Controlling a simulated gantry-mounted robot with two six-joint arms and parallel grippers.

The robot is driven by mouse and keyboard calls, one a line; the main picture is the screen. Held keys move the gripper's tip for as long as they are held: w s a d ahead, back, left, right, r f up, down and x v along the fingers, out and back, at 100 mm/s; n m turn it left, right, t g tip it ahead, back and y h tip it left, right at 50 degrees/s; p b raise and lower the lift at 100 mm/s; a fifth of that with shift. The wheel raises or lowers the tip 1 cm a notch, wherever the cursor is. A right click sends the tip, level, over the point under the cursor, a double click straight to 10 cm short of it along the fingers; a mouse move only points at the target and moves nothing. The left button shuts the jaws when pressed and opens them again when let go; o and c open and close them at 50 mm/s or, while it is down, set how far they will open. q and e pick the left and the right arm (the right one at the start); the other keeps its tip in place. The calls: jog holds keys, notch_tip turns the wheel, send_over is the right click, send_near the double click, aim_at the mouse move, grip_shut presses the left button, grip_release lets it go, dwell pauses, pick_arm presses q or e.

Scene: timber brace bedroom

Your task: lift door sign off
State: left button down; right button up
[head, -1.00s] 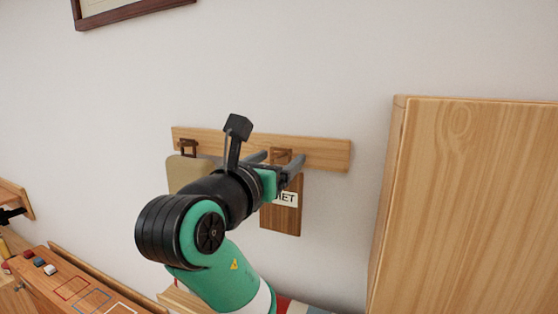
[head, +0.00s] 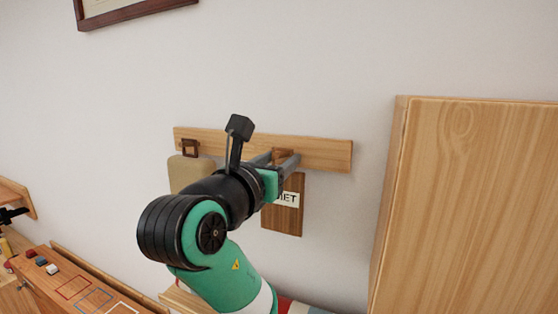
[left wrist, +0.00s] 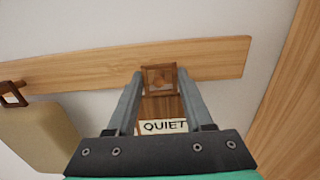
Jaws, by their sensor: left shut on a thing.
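The door sign (head: 283,217) is a dark wooden board with a white label, partly hidden behind my left gripper in the head view. In the left wrist view the sign (left wrist: 163,126) reads "QUIET" and hangs below a square wooden loop (left wrist: 160,78) at the wooden wall rail (left wrist: 215,58). My left gripper (head: 284,158) is at the rail. Its two fingers (left wrist: 157,76) stand on either side of the loop and are shut on it. The sign hangs upright close to the wall. My right gripper is not in view.
A beige board (head: 190,172) hangs by a brown loop on the rail's left part. A tall wooden cabinet (head: 470,200) stands at the right. A wooden board with coloured outlines (head: 85,290) is at the lower left. A picture frame (head: 130,10) hangs above.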

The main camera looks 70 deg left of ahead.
pick_arm(q)
jog(key=shift+r, duration=0.15)
jog(key=shift+r, duration=0.6)
dwell(0.4)
